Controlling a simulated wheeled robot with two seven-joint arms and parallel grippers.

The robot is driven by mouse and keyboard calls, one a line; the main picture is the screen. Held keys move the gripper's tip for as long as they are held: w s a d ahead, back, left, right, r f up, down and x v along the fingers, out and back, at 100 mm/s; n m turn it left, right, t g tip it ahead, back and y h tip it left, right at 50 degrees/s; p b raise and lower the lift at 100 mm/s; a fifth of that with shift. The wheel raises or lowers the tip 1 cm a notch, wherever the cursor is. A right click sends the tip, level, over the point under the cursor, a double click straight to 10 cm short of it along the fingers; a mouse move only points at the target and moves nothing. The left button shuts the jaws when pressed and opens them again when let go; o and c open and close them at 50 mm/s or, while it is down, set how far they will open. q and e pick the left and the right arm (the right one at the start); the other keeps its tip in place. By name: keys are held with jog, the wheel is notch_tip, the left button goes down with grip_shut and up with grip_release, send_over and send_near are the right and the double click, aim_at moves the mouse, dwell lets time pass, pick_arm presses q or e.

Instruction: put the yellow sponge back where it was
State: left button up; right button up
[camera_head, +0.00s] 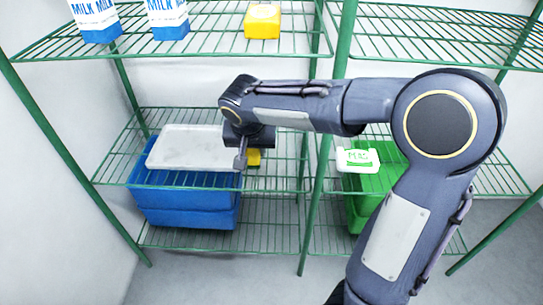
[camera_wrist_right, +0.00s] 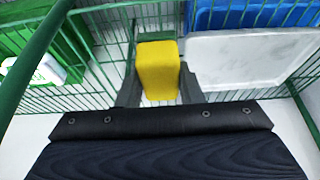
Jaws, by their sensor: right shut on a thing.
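The yellow sponge (camera_wrist_right: 158,68) is a small yellow block between the two fingers of my right gripper (camera_wrist_right: 160,90) in the wrist view. The gripper is shut on it. In the head view the sponge (camera_head: 254,158) shows only partly, behind my right gripper (camera_head: 243,160), at the middle wire shelf just right of a white tray (camera_head: 180,160). I cannot tell whether the sponge touches the shelf wires. My left gripper is not in view.
Milk cartons (camera_head: 168,18) and a yellow block (camera_head: 262,22) stand on the upper shelf. A blue crate (camera_head: 185,212) is on the lower shelf under the tray. At right are a white-and-green pack (camera_head: 358,160) and a green crate (camera_head: 392,170). Green posts (camera_head: 316,195) divide the shelves.

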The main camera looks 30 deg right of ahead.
jog(key=w+d+f, duration=0.1)
jog(key=d+f, duration=0.1)
jog(key=w+d+f+b, duration=0.1)
jog(key=w+d+f, duration=0.1)
jog(key=d+f, duration=0.1)
jog(key=w+d+f+b, duration=0.1)
jog(key=d+f, duration=0.1)
jog(key=d, duration=0.1)
jog(key=shift+w+d+f, duration=0.25)
jog(key=shift+w+f, duration=0.05)
jog(key=shift+w, duration=0.05)
jog(key=shift+s+b+x, duration=0.25)
jog(key=shift+b+x, duration=0.05)
jog(key=shift+x, duration=0.7)
jog(key=shift+s+b+x, duration=0.2)
jog(key=shift+b+x, duration=0.1)
jog(key=shift+x, duration=0.75)
jog(key=shift+f, duration=0.1)
jog(key=shift+f, duration=0.1)
jog(key=shift+f, duration=0.15)
jog(key=o, duration=0.9)
